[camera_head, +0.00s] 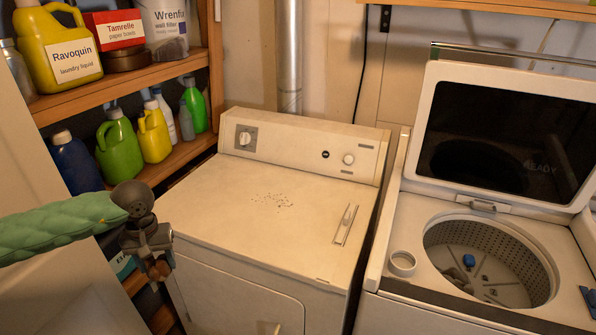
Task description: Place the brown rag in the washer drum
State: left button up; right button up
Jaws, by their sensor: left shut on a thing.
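My left gripper (153,258) hangs at the left, in front of the front left corner of the white dryer. It is shut on a small brown bundle, the brown rag (159,271), which is mostly hidden by the fingers. The washer drum (515,262) is at the right, a round perforated metal tub, with the washer lid (505,135) standing open behind it. The gripper is far to the left of the drum, with the dryer between them.
The dryer (235,210) has a bare, speckled top. A shelf (180,155) at the left holds several bottles, including a green jug (119,148). A small blue part (469,260) shows inside the drum.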

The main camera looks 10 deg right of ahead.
aim_at(497, 304)
jog(key=k+z, duration=0.3)
jog(key=k+l+z, duration=0.1)
jog(key=z, duration=0.25)
jog(key=i+l+z, duration=0.15)
jog(key=l+z, duration=0.2)
jog(key=i+l+z, duration=0.15)
jog(key=l+z, duration=0.25)
jog(key=i+l+z, duration=0.2)
jog(key=z, duration=0.15)
jog(key=i+l, duration=0.2)
jog(key=i, duration=0.1)
